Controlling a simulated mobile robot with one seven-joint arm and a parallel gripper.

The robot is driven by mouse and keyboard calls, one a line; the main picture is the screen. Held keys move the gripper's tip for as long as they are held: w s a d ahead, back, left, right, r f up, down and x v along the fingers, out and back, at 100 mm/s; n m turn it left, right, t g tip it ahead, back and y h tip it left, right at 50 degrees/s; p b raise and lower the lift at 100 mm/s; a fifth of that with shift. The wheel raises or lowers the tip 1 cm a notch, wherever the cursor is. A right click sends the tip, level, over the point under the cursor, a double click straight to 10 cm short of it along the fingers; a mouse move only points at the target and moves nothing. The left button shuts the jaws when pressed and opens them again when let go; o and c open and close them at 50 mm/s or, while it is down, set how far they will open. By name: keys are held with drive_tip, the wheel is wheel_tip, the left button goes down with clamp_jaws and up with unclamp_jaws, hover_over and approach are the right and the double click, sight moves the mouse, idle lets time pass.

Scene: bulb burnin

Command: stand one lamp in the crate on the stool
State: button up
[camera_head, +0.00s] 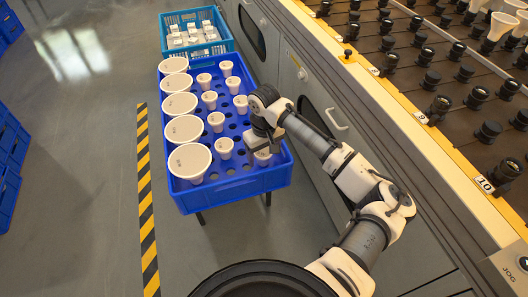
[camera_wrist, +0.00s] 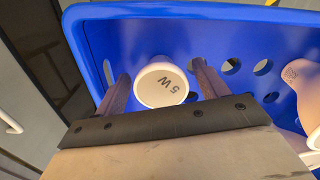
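The blue crate (camera_head: 240,186) stands on a low support with dark legs, left of my arm. It holds several large round white lamps (camera_head: 189,160) in a column on the left and several smaller white lamps (camera_head: 224,146) in its holes. My gripper (camera_head: 258,146) is low over the crate's near right part. A small lamp (camera_head: 263,158) shows just below it, partly hidden. In the wrist view this lamp (camera_wrist: 161,86), its face marked "5 W", lies between the two fingers (camera_wrist: 162,72), with gaps on both sides. The fingers are open. The crate wall (camera_wrist: 215,25) is beyond.
A teal crate (camera_head: 180,51) with several small boxes stands behind the blue one. A grey machine with a rack of dark sockets (camera_head: 447,75) and a few white lamps (camera_head: 500,25) runs along the right.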

drive_tip(key=shift+o, duration=0.4)
drive_tip(key=shift+r, duration=0.1)
wheel_tip(320, 180, up, 14)
drive_tip(key=p, duration=0.1)
drive_tip(key=shift+f+p, duration=0.2)
drive_tip(key=shift+p, duration=0.1)
